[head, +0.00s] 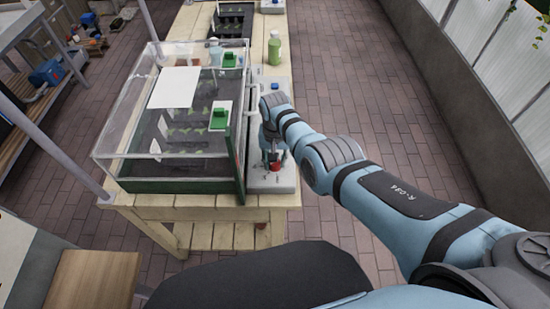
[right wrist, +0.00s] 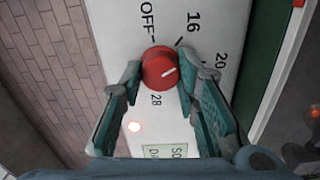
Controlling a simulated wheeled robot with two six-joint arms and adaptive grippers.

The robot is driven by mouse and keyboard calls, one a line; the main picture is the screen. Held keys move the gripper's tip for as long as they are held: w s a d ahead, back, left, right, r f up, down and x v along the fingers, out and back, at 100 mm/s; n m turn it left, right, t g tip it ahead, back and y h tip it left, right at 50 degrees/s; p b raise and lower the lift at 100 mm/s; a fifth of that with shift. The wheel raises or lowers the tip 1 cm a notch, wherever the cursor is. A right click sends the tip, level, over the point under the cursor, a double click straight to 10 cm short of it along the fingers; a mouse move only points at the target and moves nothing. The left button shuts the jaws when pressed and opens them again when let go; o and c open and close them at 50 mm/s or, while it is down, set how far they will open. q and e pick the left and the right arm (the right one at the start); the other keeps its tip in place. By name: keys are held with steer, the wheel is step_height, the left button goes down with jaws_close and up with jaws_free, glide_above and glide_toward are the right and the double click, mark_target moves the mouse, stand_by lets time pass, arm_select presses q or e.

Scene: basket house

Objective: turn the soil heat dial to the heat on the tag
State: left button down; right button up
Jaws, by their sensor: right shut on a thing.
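OFF, 16, 20 and 28 are readable around the knob; a finger covers part of the scale. In the head view my right gripper (head: 274,160) reaches down to the panel. I cannot make out a readable heat tag. My left gripper is not in view.
A glass-sided propagator (head: 120,140) with seedlings stands left of the panel on a wooden bench (head: 160,208). A blank-looking white sheet (head: 180,87) is on its top. A green bottle (head: 274,50) stands farther back.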

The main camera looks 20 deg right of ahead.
steer(key=m, duration=0.5)
steer(key=shift+m, duration=0.3)
steer(key=shift+w, duration=0.1)
steer(key=o, duration=1.2)
steer(key=shift+c, duration=0.2)
steer(key=shift+r, duration=0.55)
step_height(320, 180, up, 11)
